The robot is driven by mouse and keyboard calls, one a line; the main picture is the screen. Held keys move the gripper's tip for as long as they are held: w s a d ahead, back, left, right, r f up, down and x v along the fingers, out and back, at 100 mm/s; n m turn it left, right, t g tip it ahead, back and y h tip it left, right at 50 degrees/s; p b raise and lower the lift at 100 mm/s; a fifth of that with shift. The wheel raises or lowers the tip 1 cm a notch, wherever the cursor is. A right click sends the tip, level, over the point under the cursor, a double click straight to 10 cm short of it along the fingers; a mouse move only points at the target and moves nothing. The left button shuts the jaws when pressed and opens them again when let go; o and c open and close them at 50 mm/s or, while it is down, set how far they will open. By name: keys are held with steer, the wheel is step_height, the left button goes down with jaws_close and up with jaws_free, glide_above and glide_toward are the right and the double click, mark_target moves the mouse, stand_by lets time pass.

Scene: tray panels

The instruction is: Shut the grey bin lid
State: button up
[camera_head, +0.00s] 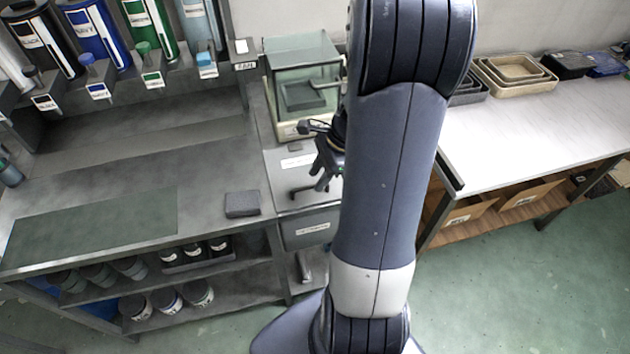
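A grey bin (309,229) with a white label on its front stands between the left bench and the white table. A flat grey panel (280,200) with a pale label lies above the bin's front; it looks like the lid, but I cannot tell how far it is open. My gripper (310,190) is dark and hangs over this panel. Its two fingers are apart with nothing seen between them. I cannot tell whether the fingertips touch the panel. My arm hides the right part of the bin and panel.
A glass-sided balance (303,85) stands just behind. A dark grey block (242,204) lies on the left bench (215,180). Coloured cylinders (93,35) line the back left. Trays (515,72) sit on the white table (530,125). The green floor at right is clear.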

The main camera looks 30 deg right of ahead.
steer(key=v, duration=0.7)
steer(key=shift+r, duration=0.3)
glide_above(314, 196)
step_height(314, 196, down, 10)
steer(key=shift+r, duration=0.1)
steer(key=shift+w+d+r+p, duration=0.1)
steer(key=shift+w+r+p, duration=0.1)
steer(key=shift+r+p, duration=0.3)
steer(key=shift+w+d+r+p, duration=0.1)
steer(key=shift+w+r+p, duration=0.05)
steer(key=shift+r+p, duration=0.3)
steer(key=shift+w+r, duration=0.25)
steer(key=shift+r, duration=0.35)
steer(key=shift+f, duration=0.1)
